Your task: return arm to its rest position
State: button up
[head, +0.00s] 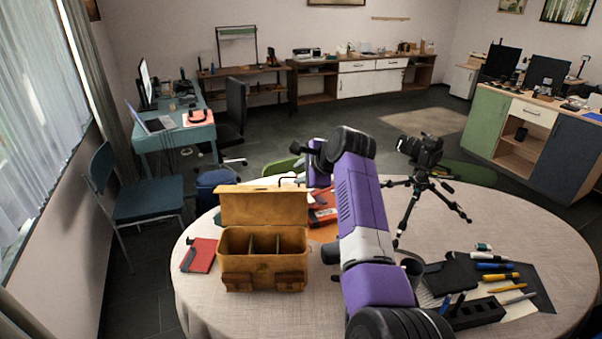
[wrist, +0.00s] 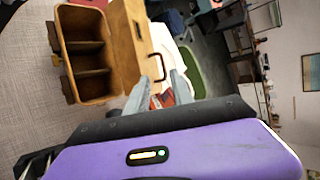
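My purple arm reaches from the bottom of the head view over the round table (head: 215,305), with its elbow raised near the middle. My gripper (head: 302,168) is at the far side of the table, behind and right of the open tan box, and is partly hidden by my arm. In the wrist view, the two grey fingers of my gripper (wrist: 160,88) stand apart with nothing seen held between them. A red thing shows beyond the fingers. The box (head: 263,262) has its lid up and several empty-looking compartments; it also shows in the wrist view (wrist: 62,45).
A red notebook (head: 199,255) lies left of the box. A camera on a small tripod (head: 410,210) stands right of my arm. Pens, a dark pad (head: 535,285) and a black holder (head: 475,313) crowd the front right. A blue chair (head: 148,200) stands at left.

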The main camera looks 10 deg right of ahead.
jog(key=w+d+r+n+t+h, duration=0.2)
jog(key=d+r+n+t, duration=0.25)
jog(key=r, duration=0.25)
jog(key=s+d+f+n+t+h, duration=0.1)
jog(key=s+d+f+n+t, duration=0.15)
jog(key=s+d+f, duration=0.35)
jog(key=s+d+f+n+t+h, duration=0.2)
jog(key=s+f+n, duration=0.1)
jog(key=s, duration=0.5)
jog(key=s+a+f+n+g+b, duration=0.1)
jog(key=s+f+n, duration=0.1)
jog(key=s, duration=1.6)
jog(key=s+a+f+n+g+b, duration=0.1)
jog(key=s+f+n, duration=0.2)
jog(key=s, duration=1.5)
jog(key=s+f+n+g+y+b, duration=0.1)
jog(key=s+f, duration=0.4)
jog(key=s, duration=1.4)
jog(key=shift+a+f+n+b, duration=0.25)
jog(key=shift+a+n+b, duration=0.15)
jog(key=shift+n, duration=0.4)
